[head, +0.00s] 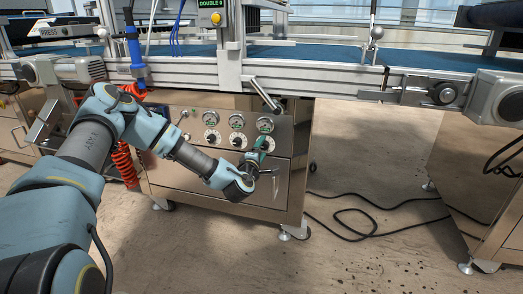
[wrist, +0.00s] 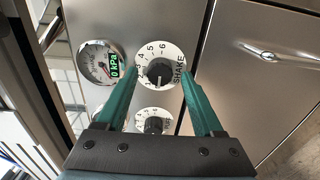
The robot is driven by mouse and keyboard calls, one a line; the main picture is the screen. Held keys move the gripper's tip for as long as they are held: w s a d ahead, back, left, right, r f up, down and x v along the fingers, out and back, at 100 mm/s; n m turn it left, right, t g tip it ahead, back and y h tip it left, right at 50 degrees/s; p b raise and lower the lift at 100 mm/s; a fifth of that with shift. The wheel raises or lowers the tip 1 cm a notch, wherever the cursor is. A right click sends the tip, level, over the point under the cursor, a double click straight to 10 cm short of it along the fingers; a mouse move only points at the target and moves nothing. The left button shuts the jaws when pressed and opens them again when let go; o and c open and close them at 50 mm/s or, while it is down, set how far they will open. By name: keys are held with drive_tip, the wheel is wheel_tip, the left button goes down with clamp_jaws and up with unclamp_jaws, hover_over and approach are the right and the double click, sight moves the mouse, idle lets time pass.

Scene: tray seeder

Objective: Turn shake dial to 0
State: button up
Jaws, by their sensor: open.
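The SHAKE dial (wrist: 158,72) is a white numbered disc with a black knob in its middle, on the steel panel. In the wrist view its numbers run round the knob and the word SHAKE stands at its right edge. The exact setting is too small to read surely. My gripper (wrist: 160,78) is open, with one green finger on each side of the dial and the knob between them. I cannot tell whether the fingers touch it. In the head view my gripper (head: 263,146) is at the right end of the dial row and hides most of this dial.
A gauge reading 0 kPa (wrist: 101,63) sits beside the dial, and another dial (wrist: 153,122) is close by. Two more dials (head: 211,137) (head: 238,141) show in the head view. A metal lever (head: 264,96) hangs above the panel. Black cables (head: 375,225) lie on the floor.

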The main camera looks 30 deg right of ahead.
drive_tip(key=shift+s+a, duration=0.1)
drive_tip(key=p+v, duration=0.2)
drive_tip(key=v, duration=0.8)
drive_tip(key=shift+s+a, duration=0.2)
